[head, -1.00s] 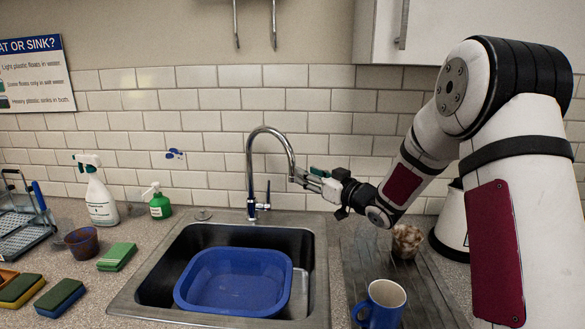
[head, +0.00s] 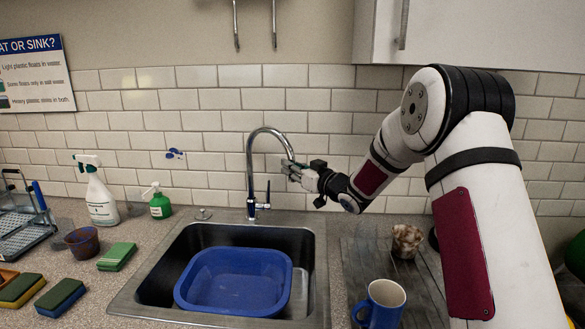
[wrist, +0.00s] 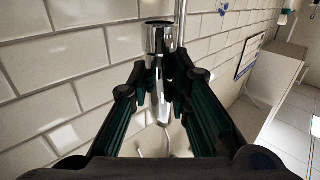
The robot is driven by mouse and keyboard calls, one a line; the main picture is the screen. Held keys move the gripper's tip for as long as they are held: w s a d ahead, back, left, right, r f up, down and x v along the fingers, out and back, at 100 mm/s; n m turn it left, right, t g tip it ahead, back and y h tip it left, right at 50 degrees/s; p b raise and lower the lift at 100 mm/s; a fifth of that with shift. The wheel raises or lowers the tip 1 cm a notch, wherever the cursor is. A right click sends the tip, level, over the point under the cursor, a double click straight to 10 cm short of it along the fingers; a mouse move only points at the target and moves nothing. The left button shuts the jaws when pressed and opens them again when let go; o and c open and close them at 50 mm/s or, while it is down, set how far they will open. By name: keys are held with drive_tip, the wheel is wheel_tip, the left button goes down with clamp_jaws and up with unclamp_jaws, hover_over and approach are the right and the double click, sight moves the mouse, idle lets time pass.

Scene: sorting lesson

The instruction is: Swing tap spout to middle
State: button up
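The chrome tap (head: 250,175) stands behind the sink, with a tall arched spout (head: 268,130) that curves over to the right. The spout's end is at my gripper (head: 290,170), which partly hides it in the head view. In the wrist view the shiny spout end (wrist: 160,45) lies between the two dark fingers of my gripper (wrist: 162,92). The fingertips are close on both sides of it; whether they press on it I cannot tell. The tap's small lever (head: 262,206) is low at its base.
The sink (head: 130,294) holds a blue basin (head: 235,303). A blue mug (head: 381,305) and a brown-and-white cup (head: 406,240) stand on the right drainer. Spray bottle (head: 100,195), green soap bottle (head: 159,204) and sponges (head: 116,257) are on the left counter. A wall cupboard (head: 480,30) hangs upper right.

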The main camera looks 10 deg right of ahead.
drive_tip(key=shift+a, duration=0.1)
clamp_jaws()
drive_tip(key=s+a+m+t+h+b, duration=0.1)
drive_tip(key=s+a+m+h+b, duration=0.2)
drive_tip(key=a, duration=1.4)
drive_tip(key=shift+a+t+h+b, duration=0.25)
drive_tip(key=shift+h+b, duration=0.55)
drive_tip(key=shift+b, duration=0.4)
drive_tip(key=o, duration=0.8)
unclamp_jaws()
drive_tip(key=shift+o, duration=0.5)
drive_tip(key=shift+d, duration=0.1)
